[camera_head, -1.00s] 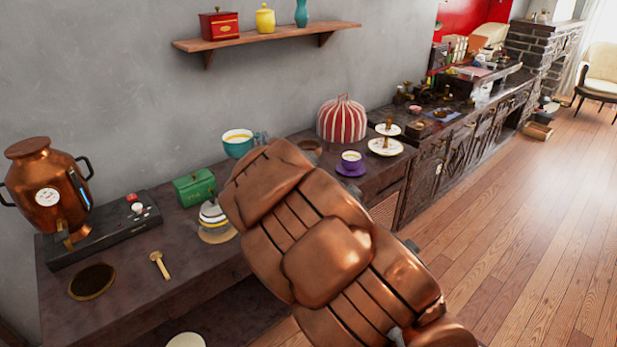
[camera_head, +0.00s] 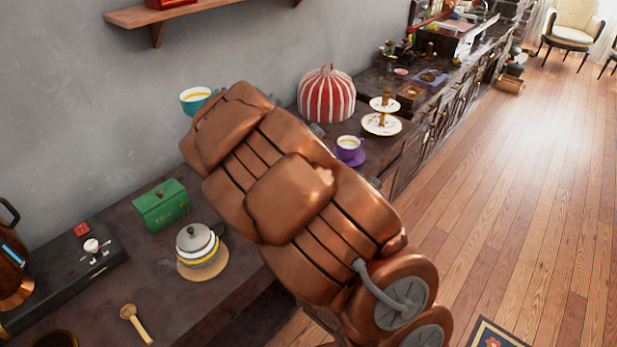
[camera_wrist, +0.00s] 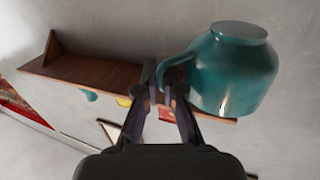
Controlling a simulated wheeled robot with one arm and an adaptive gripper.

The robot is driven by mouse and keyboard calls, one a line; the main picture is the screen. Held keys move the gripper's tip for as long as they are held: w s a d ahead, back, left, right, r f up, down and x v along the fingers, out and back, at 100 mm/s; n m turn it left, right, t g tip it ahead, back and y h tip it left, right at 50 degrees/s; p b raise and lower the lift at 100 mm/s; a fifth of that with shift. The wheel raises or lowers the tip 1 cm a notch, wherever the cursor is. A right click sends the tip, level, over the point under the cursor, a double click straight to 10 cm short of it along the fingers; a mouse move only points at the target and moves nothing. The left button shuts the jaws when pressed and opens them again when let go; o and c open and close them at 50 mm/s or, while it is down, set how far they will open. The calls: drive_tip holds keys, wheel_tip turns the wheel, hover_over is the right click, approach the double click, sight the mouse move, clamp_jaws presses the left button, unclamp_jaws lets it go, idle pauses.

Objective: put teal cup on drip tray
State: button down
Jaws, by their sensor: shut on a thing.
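The teal cup (camera_head: 190,105) is held up off the counter at the far end of my arm, near the grey wall, with something yellowish showing inside. In the wrist view the teal cup (camera_wrist: 235,68) is right of my gripper (camera_wrist: 167,82), with its base toward the top of the picture. The fingers are shut on the cup's handle. My arm hides the gripper in the head view. A round dark dish with a brass-coloured rim, seemingly the drip tray (camera_head: 55,340), is cut off by the bottom left edge.
On the counter stand a green box (camera_head: 161,205), a lidded pot (camera_head: 198,245), a wooden spoon (camera_head: 135,324), a black control base (camera_head: 70,275) and a copper urn (camera_head: 12,262). A striped dome (camera_head: 326,95), purple cup (camera_head: 349,147) and tiered stand (camera_head: 382,122) are beyond my arm.

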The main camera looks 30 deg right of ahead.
drive_tip(key=s+d+f+n+y+b, duration=0.1)
drive_tip(key=s+d+f+b, duration=0.3)
drive_tip(key=d+f+b, duration=0.3)
drive_tip(key=s+d+f+y+b, duration=0.1)
drive_tip(key=s+d+f+b, duration=0.35)
drive_tip(key=d, duration=0.45)
drive_tip(key=s+d+f+n+y+b, duration=0.1)
drive_tip(key=s+d+f+b, duration=0.2)
drive_tip(key=s+f+b, duration=0.3)
drive_tip(key=s+d+f+y+b, duration=0.1)
drive_tip(key=s+d+f+b, duration=0.2)
drive_tip(key=s+f+b, duration=0.3)
drive_tip(key=shift+s+n+g, duration=0.3)
drive_tip(key=shift+s+n, duration=0.1)
drive_tip(key=shift+s, duration=1.3)
drive_tip(key=shift+w+d, duration=0.1)
drive_tip(key=w+d, duration=0.2)
drive_tip(key=w, duration=0.2)
drive_tip(key=w+d+f+b, duration=0.1)
drive_tip(key=w+d, duration=0.1)
drive_tip(key=w, duration=0.2)
drive_tip(key=w+d+b, duration=0.1)
drive_tip(key=w+d, duration=0.1)
drive_tip(key=w, duration=0.3)
drive_tip(key=shift+f, duration=0.2)
